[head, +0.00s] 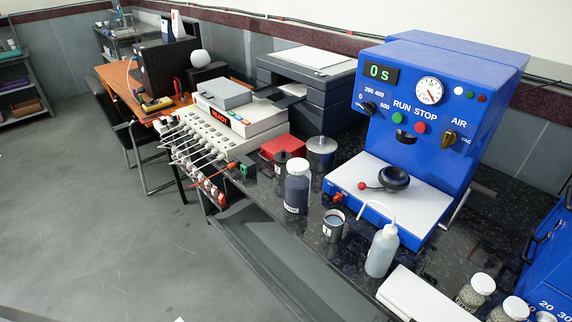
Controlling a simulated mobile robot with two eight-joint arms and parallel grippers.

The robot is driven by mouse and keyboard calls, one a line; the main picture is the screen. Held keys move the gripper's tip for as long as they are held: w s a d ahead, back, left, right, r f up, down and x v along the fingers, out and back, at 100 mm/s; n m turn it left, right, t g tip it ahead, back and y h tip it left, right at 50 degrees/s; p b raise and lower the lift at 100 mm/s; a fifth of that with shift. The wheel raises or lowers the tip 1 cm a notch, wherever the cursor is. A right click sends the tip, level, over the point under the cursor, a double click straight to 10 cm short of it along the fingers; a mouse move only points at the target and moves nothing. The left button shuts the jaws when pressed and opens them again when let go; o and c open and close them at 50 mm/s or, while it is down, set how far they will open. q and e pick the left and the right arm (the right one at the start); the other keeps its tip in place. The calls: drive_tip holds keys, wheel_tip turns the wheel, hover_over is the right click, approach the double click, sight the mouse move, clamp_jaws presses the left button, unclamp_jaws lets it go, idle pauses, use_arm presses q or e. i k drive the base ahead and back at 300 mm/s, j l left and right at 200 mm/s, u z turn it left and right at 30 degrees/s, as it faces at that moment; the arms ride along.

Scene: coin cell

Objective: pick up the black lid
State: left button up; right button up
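A round black piece (394,179), which looks like the black lid, sits on the white plate of the blue press. It has a raised rim and a dark hollow centre. A thin lever with a red ball (362,186) sticks out to its left. Another small dark-topped container (282,159) stands by the red box; I cannot tell whether its top is a separate lid. Neither of my grippers is in view.
The blue press (445,110) stands on the dark speckled bench. In front are a white-capped jar (297,188), a small cup (333,226), a wash bottle (382,250) and a white block (425,297). A metal pot (321,154) and red box (282,147) stand left of the press.

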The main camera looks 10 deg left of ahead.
sight(281, 157)
drive_tip(key=i+j+u, duration=0.15)
drive_tip(key=j+u, duration=0.2)
drive_tip(key=i+j+u, duration=0.2)
drive_tip(key=u, duration=0.15)
drive_tip(key=i+j+u, duration=0.3)
